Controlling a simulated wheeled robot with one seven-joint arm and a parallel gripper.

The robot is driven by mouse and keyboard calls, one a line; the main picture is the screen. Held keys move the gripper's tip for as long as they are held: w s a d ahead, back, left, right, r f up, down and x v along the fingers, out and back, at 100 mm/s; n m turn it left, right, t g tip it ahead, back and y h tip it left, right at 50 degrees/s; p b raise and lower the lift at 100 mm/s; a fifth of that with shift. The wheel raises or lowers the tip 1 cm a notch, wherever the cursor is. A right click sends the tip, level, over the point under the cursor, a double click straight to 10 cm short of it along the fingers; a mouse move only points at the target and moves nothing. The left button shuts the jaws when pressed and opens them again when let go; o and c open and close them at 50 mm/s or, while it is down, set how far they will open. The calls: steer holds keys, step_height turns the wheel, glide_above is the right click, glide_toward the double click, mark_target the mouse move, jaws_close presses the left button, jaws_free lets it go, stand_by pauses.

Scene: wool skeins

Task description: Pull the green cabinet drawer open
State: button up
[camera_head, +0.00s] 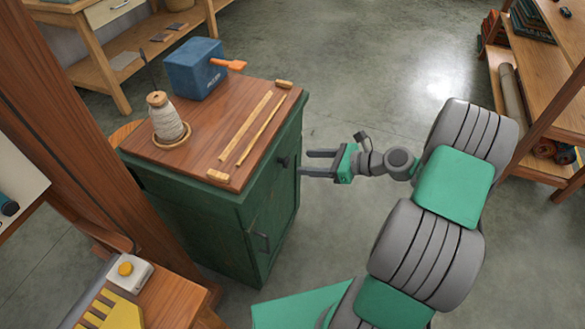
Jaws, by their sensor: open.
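The green cabinet (215,232) stands left of centre with a brown wooden top (205,145). A small dark knob (283,161) sits high on its right-hand face, where the drawer front seems to be. That front looks flush with the cabinet. A dark handle (262,242) sits lower on the same face. My gripper (306,163) is open and empty, just right of the knob, its two fingers pointing left towards it. The fingers look apart from the knob, but I cannot tell the exact gap or depth.
On the cabinet top stand a thread cone (168,120), a blue box (195,70) with an orange crank, and wooden strips (246,125). A wooden post (95,140) rises at the left. Shelves (535,75) stand at the right. Bare floor (365,75) lies beyond my gripper.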

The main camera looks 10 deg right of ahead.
mark_target(289, 163)
steer(key=b+x, duration=0.1)
steer(key=x, duration=0.5)
steer(key=shift+w+a+f, duration=0.1)
steer(key=shift+a, duration=0.1)
steer(key=shift+c, duration=0.3)
jaws_close()
stand_by(0.7)
